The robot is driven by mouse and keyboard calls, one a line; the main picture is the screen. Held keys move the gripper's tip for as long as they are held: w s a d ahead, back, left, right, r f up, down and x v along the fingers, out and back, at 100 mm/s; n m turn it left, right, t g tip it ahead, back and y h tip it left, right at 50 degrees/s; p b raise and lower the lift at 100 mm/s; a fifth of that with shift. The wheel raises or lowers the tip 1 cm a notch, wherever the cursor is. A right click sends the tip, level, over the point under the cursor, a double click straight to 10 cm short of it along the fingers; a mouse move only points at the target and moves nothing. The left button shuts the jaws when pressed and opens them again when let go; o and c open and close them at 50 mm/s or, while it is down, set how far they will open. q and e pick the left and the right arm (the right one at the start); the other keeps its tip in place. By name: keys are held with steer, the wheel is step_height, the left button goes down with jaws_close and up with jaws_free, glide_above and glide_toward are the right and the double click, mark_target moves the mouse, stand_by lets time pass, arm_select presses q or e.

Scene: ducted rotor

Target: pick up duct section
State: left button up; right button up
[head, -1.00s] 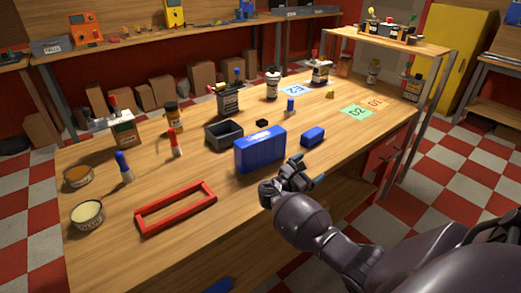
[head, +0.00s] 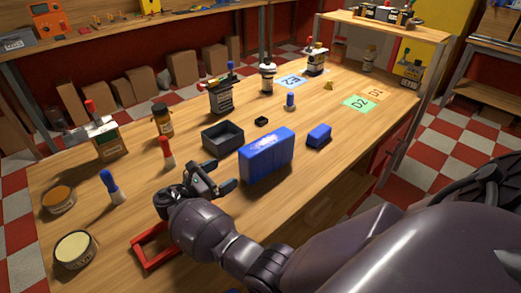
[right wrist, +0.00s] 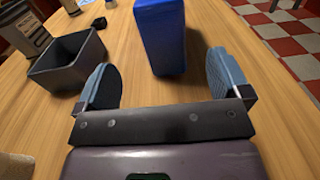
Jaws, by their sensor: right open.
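No part is labelled as the duct section, and I cannot tell for sure which one it is. A red open rectangular frame (head: 153,250) lies on the wooden table, partly hidden behind my right arm. A blue upright box (head: 267,157) stands right of my right gripper (head: 222,180). The gripper is open and empty, low over the table between the frame and the blue box. In the right wrist view the blue box (right wrist: 160,35) stands beyond the spread blue-grey fingertips (right wrist: 165,82), apart from them. My left gripper is not in view.
A dark open bin (head: 223,137) stands just beyond the gripper, with a small blue block (head: 319,135) right of the box. Bottles, marker-like sticks and two round tins (head: 74,250) stand to the left. Coloured cards (head: 360,103) lie at the far right.

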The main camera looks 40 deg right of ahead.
mark_target(243, 161)
steer(key=d, duration=0.5)
steer(key=shift+s+d+r, duration=0.1)
steer(key=shift+w+d+r, duration=0.1)
steer(key=shift+d, duration=1.3)
steer(key=shift+w+d+r, duration=0.1)
steer(key=shift+d, duration=1.3)
steer(key=shift+c, duration=0.4)
steer(key=c, duration=1)
